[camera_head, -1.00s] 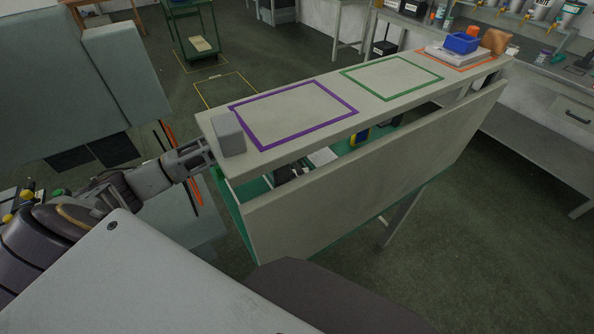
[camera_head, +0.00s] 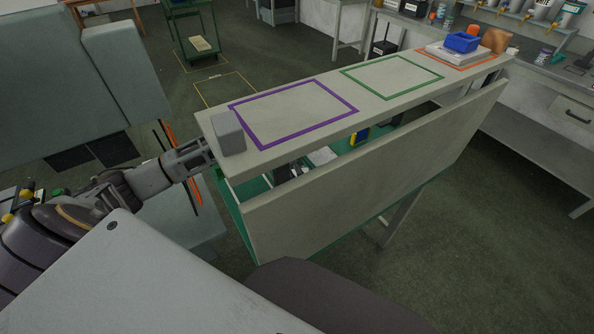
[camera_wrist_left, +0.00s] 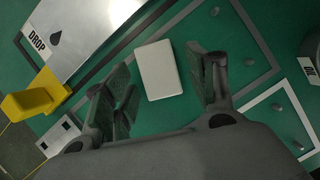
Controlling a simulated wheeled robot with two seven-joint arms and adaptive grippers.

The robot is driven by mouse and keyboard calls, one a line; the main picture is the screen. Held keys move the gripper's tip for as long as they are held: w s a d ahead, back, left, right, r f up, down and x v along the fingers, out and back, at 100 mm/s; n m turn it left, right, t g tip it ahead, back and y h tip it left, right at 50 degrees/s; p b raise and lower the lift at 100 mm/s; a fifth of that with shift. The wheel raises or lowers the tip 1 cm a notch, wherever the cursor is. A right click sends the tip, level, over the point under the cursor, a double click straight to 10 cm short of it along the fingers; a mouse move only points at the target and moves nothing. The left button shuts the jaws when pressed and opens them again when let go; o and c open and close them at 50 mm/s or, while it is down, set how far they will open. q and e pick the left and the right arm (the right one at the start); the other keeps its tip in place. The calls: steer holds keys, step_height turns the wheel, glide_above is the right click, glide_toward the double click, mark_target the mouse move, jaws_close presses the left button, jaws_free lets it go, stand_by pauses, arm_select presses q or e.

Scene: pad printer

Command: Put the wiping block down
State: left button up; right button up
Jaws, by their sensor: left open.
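The wiping block looks to be the pale, flat rectangular block (camera_wrist_left: 158,69) in the left wrist view. It lies on a green surface (camera_wrist_left: 190,110). My left gripper (camera_wrist_left: 163,80) is open, with a finger on either side of the block and a visible gap to each. I cannot tell how high the fingers are above the surface. In the head view my left arm comes in from the left and passes behind the raised shelf's near end, which hides most of the gripper. My right gripper is in neither view.
The raised shelf (camera_head: 375,118) carries purple and green outlines and a grey box (camera_head: 228,133) at its near end. A yellow part (camera_wrist_left: 35,100) and a plate marked DROP (camera_wrist_left: 80,35) lie left of the block.

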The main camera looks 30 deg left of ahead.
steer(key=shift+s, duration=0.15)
arm_select(q)
steer(key=shift+r, duration=0.15)
steer(key=shift+a+r, duration=0.15)
steer(key=shift+r, duration=0.2)
steer(key=v, duration=1.1)
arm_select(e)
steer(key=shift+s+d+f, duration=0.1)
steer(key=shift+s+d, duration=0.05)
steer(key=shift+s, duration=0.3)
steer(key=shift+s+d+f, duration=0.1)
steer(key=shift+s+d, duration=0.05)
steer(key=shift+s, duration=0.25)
arm_select(q)
steer(key=shift+r, duration=0.1)
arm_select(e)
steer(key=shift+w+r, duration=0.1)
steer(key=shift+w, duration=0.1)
